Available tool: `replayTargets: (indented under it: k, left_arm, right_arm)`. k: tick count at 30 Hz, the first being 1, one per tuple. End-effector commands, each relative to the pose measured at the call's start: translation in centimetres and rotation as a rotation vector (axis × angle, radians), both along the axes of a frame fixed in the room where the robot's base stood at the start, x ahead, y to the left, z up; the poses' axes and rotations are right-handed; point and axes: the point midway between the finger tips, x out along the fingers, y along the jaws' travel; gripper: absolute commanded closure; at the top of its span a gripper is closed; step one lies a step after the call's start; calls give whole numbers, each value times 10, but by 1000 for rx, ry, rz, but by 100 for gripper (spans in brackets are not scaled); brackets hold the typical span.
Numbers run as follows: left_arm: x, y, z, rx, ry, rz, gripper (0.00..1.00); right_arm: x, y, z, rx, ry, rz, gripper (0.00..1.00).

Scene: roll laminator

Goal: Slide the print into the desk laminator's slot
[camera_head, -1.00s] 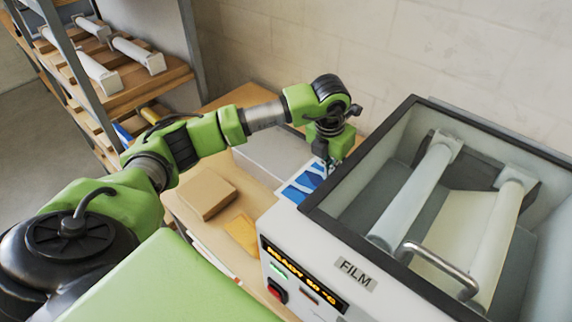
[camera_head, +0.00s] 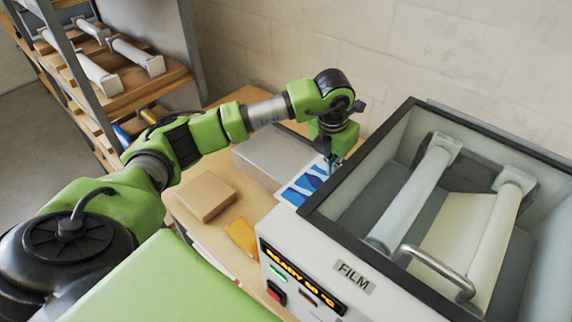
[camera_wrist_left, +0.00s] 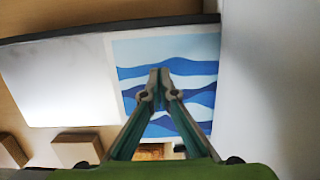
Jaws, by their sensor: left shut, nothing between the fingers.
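The print (camera_head: 303,184) with blue and white waves lies flat beside the left side of the laminator (camera_head: 345,262), partly hidden by the laminator's frame and my left gripper. My left gripper (camera_head: 331,163) points down over the print near the laminator's edge. In the left wrist view the print (camera_wrist_left: 200,52) lies beyond and beneath the gripper (camera_wrist_left: 160,75), whose fingertips are together with nothing between them. I cannot tell whether the fingertips touch the print. The laminator's lit display reads READY, and two pale rollers show inside. The slot is hidden. My right gripper is not in view.
A grey flat-topped unit (camera_head: 268,160) stands left of the print. A cardboard box (camera_head: 206,196) and a yellow-orange packet (camera_head: 242,237) lie on the wooden table. A shelf (camera_head: 125,95) with white rolls stands at the back left. The wall (camera_head: 300,50) is close behind.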

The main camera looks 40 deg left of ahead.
Motion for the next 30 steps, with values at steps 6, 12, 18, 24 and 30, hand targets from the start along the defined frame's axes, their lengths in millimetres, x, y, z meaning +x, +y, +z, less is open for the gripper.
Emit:
replayTargets:
  k: [6,12,18,24,30]
  left_arm:
    - [0,0,0,1,0,1,100]
    - [0,1,10,1,-2,1,100]
    - [0,1,30,1,-1,1,100]
    - [1,1,49,1,-2,1,100]
    - [0,1,50,1,0,1,100]
  right_arm:
    - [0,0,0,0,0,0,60]
    - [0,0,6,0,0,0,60]
    - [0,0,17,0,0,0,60]
    - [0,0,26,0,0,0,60]
    - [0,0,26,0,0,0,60]
